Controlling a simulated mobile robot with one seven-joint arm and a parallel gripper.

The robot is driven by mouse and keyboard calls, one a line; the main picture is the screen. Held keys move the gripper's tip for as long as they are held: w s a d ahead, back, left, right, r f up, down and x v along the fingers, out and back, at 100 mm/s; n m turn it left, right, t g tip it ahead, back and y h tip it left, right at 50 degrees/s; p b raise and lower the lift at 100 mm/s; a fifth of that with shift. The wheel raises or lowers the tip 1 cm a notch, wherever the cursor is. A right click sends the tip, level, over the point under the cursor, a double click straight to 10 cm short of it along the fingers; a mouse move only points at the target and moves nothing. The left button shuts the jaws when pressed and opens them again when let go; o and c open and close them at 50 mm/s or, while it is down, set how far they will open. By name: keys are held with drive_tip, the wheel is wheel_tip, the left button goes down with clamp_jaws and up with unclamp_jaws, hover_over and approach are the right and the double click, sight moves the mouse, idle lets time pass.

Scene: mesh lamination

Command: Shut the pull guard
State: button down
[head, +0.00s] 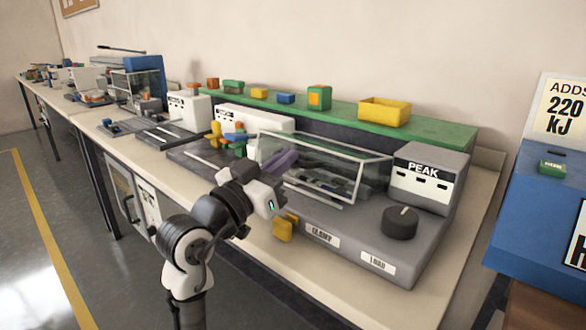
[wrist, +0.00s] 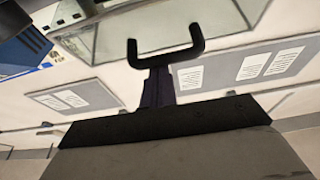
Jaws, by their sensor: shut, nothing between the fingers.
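The pull guard (head: 338,160) is a clear box with a pale frame on the grey PEAK machine (head: 345,232); I cannot tell how far it is open. In the wrist view its clear panel and pale frame (wrist: 165,25) fill the top middle. A black U-shaped handle (wrist: 167,60) shows there, its two prongs upward in the picture. My gripper (head: 290,155) is shut and empty, its purple fingers against the left part of the guard in the head view. In the wrist view the fingers (wrist: 158,80) end at the handle's bar; I cannot tell whether they touch.
A black knob (head: 399,223) and labelled plates lie on the machine's front right. A yellow block (head: 283,230) is at its front edge. A green shelf (head: 430,124) with a yellow bin (head: 384,111) runs behind. A blue machine (head: 535,215) stands at right. Floor is free at left.

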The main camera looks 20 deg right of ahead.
drive_tip(key=shift+t+h, duration=0.4)
drive_tip(key=shift+h, duration=0.3)
drive_tip(key=f+b, duration=0.2)
drive_tip(key=a+f+b, duration=0.1)
drive_tip(key=f, duration=0.1)
drive_tip(key=shift+s+b, duration=0.3)
drive_tip(key=shift+s, duration=0.05)
drive_tip(key=shift+s+a+f+b, duration=0.15)
drive_tip(key=shift+a+f+b, duration=0.1)
drive_tip(key=shift+f+b, duration=0.7)
drive_tip(key=shift+r, duration=0.1)
